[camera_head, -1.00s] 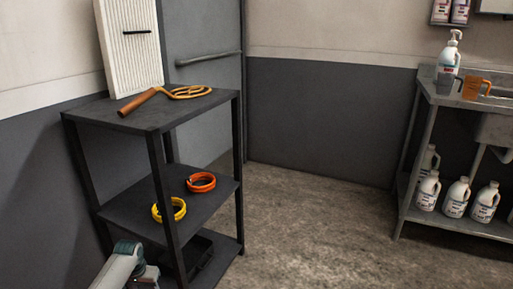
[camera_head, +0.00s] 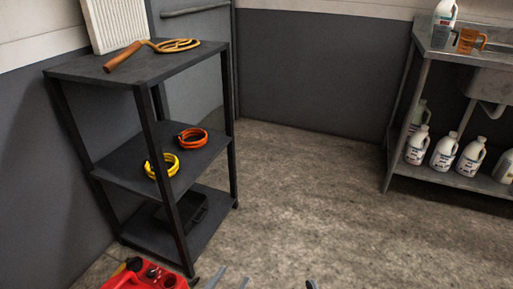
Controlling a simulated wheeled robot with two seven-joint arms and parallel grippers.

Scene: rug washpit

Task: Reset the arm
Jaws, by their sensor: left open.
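My left gripper (camera_head: 230,277) shows only in part at the bottom edge of the head view. Two grey fingertips stand apart with floor between them, and nothing shows in the gap. Its body and most of the left arm are below the picture. A small dark tip further right at the bottom edge is too little to identify. My right gripper cannot be made out.
A black shelf rack (camera_head: 63,70) at left holds a rug beater (camera_head: 130,54), an orange coil (camera_head: 193,138) and a yellow coil (camera_head: 161,167). A red object (camera_head: 146,276) is low at left. A sink bench (camera_head: 436,54) with several jugs stands right. Floor (camera_head: 300,190) between is clear.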

